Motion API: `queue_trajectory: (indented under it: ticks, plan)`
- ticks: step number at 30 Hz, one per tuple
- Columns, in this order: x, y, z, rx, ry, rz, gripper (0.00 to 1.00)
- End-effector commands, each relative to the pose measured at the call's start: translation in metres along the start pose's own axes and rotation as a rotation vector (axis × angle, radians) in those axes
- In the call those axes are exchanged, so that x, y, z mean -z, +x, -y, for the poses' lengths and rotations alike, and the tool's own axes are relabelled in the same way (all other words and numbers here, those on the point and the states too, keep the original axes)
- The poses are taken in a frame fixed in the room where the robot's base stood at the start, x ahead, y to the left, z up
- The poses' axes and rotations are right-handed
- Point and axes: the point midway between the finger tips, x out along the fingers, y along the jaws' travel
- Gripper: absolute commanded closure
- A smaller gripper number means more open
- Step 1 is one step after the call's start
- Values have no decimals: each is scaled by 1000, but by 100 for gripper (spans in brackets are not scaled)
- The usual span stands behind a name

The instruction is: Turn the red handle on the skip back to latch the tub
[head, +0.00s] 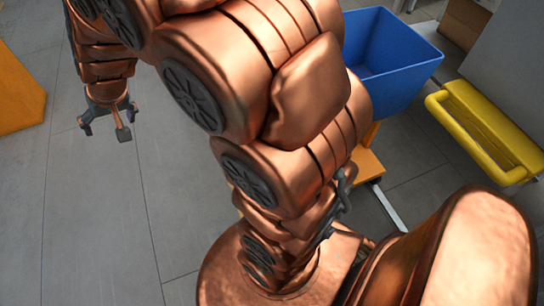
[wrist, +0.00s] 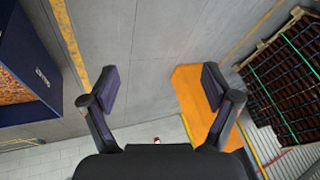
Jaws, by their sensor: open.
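A blue tub (head: 405,68) stands upright at the upper right of the head view, partly hidden behind my arm. An orange frame (head: 369,168) with a grey leg shows below it. I cannot make out the red handle in either view. My gripper (head: 107,122) hangs at the left of the head view, well away from the blue tub. In the wrist view my gripper (wrist: 160,88) has its two dark fingers wide apart, with nothing between them.
A yellow padded frame (head: 485,130) stands right of the tub. An orange block (head: 15,95) is at the left edge. The wrist view shows a blue container (wrist: 35,60), an orange panel (wrist: 195,105) and a stack of dark bottles (wrist: 290,80). Grey floor around my gripper is clear.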

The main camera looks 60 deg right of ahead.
Motion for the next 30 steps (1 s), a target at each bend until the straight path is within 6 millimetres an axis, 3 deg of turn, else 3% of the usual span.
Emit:
queue_trajectory:
  ticks: [1, 3, 8, 15, 24, 30]
  plan:
    - [16, 28, -8, 0, 32, -46, 12]
    - [44, 51, -16, -2, 77, -119, 12]
    - [102, 102, -45, -27, 178, -282, 12]
    - [170, 172, -114, -116, 332, -516, 12]
    - [210, 248, -231, -312, 521, -778, 12]
    - [201, 294, -318, -494, 638, -919, 12]
